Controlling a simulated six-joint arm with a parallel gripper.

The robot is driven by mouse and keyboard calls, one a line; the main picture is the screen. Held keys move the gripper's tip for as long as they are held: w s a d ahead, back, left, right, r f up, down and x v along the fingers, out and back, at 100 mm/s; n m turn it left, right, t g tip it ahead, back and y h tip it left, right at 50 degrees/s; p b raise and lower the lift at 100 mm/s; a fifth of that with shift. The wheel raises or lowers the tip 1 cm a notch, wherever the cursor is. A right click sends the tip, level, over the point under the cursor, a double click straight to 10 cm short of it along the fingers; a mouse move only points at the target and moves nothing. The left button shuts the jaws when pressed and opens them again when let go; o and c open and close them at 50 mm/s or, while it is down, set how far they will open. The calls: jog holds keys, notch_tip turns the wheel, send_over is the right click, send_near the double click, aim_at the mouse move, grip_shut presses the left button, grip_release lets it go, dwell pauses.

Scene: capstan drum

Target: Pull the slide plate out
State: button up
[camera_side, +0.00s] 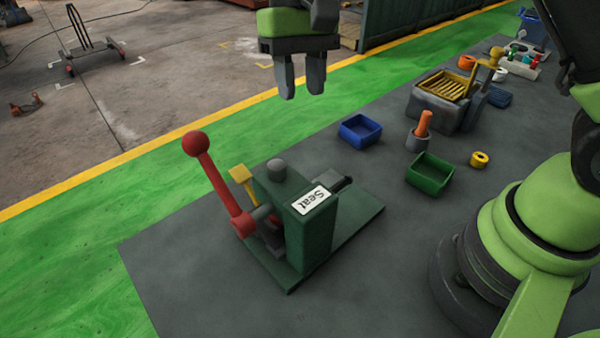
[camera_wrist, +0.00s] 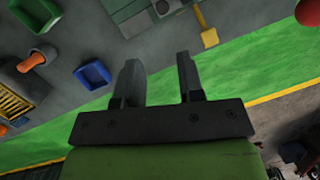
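A dark green housing (camera_side: 308,235) labelled "Seat" stands on a green base plate (camera_side: 350,225). A yellow tab (camera_side: 241,174) sticks out at its back left; it also shows in the wrist view (camera_wrist: 209,38). A short dark bar (camera_side: 342,184) shows behind the housing on the right. I cannot tell for certain which part is the slide plate. A red lever with a ball knob (camera_side: 197,144) leans up to the left. My gripper (camera_side: 302,92) points down, above and behind the housing, clear of it. Its fingers are apart with nothing between them in the wrist view (camera_wrist: 157,62).
A blue bin (camera_side: 360,131), a green bin (camera_side: 430,173), an orange-handled item in a grey cup (camera_side: 421,130) and a grey box with a yellow slatted top (camera_side: 447,98) stand to the right. The grey mat in front of the housing is clear.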

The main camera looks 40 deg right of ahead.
jog(key=shift+g, duration=0.8)
jog(key=w+x, duration=0.1)
jog(key=x, duration=0.4)
jog(key=w+x, duration=0.1)
jog(key=x, duration=0.4)
jog(key=w+f+x, duration=0.1)
jog(key=x, duration=0.4)
jog(key=shift+a+f, duration=0.15)
jog(key=shift+f, duration=0.15)
grip_shut()
